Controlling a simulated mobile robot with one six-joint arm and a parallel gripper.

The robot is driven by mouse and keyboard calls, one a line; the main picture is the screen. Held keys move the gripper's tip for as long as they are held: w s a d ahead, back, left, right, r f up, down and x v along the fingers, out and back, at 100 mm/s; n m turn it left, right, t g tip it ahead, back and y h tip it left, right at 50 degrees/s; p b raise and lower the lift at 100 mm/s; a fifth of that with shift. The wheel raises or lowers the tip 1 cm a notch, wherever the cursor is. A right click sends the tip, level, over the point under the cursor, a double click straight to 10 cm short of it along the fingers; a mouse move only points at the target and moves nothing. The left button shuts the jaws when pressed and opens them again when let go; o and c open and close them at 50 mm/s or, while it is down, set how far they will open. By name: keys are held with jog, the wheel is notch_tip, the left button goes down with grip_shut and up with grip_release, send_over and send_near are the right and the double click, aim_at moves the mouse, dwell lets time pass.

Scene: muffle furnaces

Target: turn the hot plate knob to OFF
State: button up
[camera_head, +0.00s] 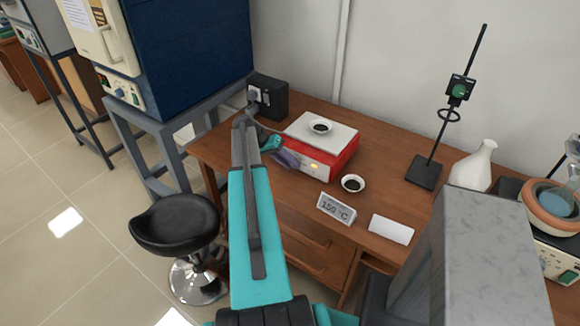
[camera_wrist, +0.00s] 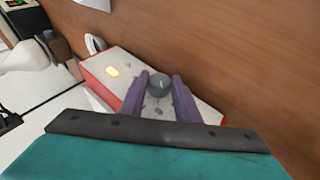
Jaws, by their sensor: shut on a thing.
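The hot plate (camera_head: 338,163) is a red box with a pale top and a pale front panel, standing on the wooden desk. A small dish with dark contents (camera_head: 320,127) sits on its top. In the wrist view the front panel (camera_wrist: 100,70) carries a lit amber lamp and a round grey knob (camera_wrist: 159,84) with a light pointer line. My gripper (camera_wrist: 159,88) has its two purple fingers on either side of the knob, shut on it. In the head view my gripper (camera_head: 286,158) is at the front left of the hot plate, and the knob is hidden there.
A second dish (camera_head: 353,183), a 150 °C sign (camera_head: 337,208) and a white block (camera_head: 391,229) lie on the desk near the hot plate. A black box (camera_head: 268,96) stands behind left. A black stool (camera_head: 175,223) stands left of my arm.

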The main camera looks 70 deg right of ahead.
jog(key=g+b, duration=0.1)
jog(key=g, duration=0.2)
jog(key=shift+w+d+f+n+y+b, duration=0.15)
jog(key=shift+w+f+n+y+b, duration=0.15)
jog(key=shift+w+f+n+b, duration=0.1)
jog(key=shift+n+g+b, duration=0.3)
jog(key=shift+g, duration=0.6)
jog(key=o, duration=1)
jog(key=shift+o, duration=0.2)
jog(key=shift+s+r, duration=0.15)
